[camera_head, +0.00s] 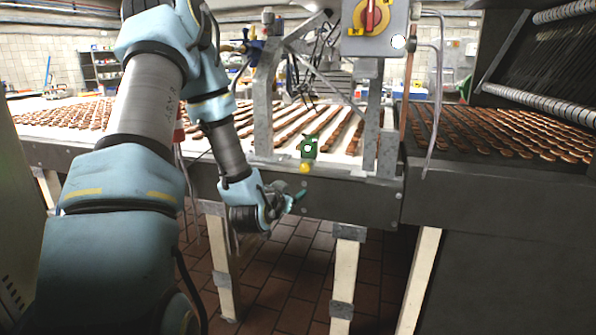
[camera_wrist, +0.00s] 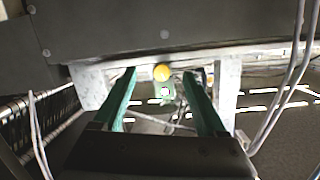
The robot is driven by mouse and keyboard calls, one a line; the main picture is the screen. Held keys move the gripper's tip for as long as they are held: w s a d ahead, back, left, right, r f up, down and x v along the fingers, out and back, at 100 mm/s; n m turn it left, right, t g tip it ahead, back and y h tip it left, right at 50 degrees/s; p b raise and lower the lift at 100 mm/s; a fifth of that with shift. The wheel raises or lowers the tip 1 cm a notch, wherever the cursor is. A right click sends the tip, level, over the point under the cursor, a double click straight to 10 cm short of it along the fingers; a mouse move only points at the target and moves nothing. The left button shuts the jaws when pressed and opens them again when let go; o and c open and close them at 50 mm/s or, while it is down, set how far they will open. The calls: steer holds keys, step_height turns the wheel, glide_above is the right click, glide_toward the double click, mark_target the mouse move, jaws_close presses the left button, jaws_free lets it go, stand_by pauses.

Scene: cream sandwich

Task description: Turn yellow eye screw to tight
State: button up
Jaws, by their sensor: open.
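The yellow eye screw (camera_head: 305,167) shows as a small yellow knob below a green bracket (camera_head: 308,147) on the front of the conveyor frame. My gripper (camera_head: 299,197) is just below it and slightly left in the head view. In the wrist view the yellow eye screw (camera_wrist: 161,73) appears between the green fingertips of my gripper (camera_wrist: 159,74), with the green bracket (camera_wrist: 166,92) beside it. The gripper is open and empty. The fingers look apart from the screw, but the exact distance is hard to tell. The screw's eye shape cannot be made out.
A grey control box with a red and yellow switch (camera_head: 371,16) hangs above the metal frame. Rows of biscuits (camera_head: 320,122) lie on the conveyor (camera_head: 360,205). A thin pale cable (camera_head: 436,120) hangs at the right. Free space lies in front of the conveyor, above the tiled floor (camera_head: 290,270).

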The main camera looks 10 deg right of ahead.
mark_target(304, 168)
steer(key=w+d+p, duration=0.1)
steer(key=w+d, duration=0.1)
steer(key=w, duration=0.1)
steer(key=w+d+r+t+p, duration=0.1)
steer(key=w+d, duration=0.1)
steer(key=w, duration=0.1)
steer(key=w+d+r+t+h+p, duration=0.1)
steer(key=w, duration=0.2)
steer(key=shift+w+d, duration=0.3)
steer(key=shift+d, duration=0.1)
steer(key=shift+c, duration=0.3)
jaws_close()
